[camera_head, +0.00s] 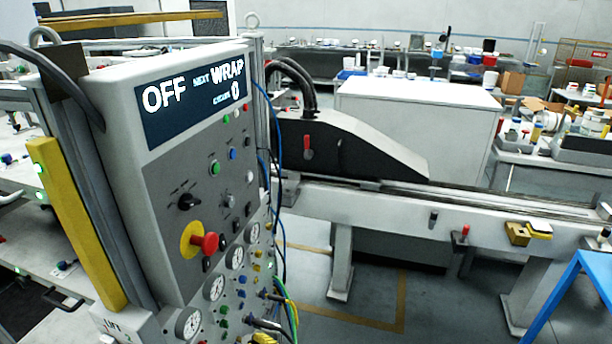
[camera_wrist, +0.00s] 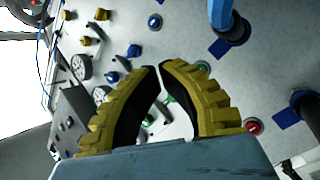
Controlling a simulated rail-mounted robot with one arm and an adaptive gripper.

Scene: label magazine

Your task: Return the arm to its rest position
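My gripper (camera_wrist: 159,68) shows in the wrist view with two ribbed yellow fingers and dark inner pads. Its fingertips come together, with nothing seen between them. The fingers are in front of a grey panel with coloured buttons, gauges and blue fittings; I cannot tell how far off it is. I cannot make out the gripper in the head view. There the control cabinet (camera_head: 160,205) stands at the left, its display (camera_head: 192,92) reading "OFF", "NEXT WRAP" and a 0. A red mushroom button (camera_head: 207,243) on a yellow ring sits on its front.
A long grey machine bed (camera_head: 385,215) with a dark sloping cover (camera_head: 350,148) runs to the right. A blue frame (camera_head: 565,285) stands at the lower right. Hoses and cables hang at the cabinet's right side. A white box (camera_head: 420,110) stands behind. Some floor between is clear.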

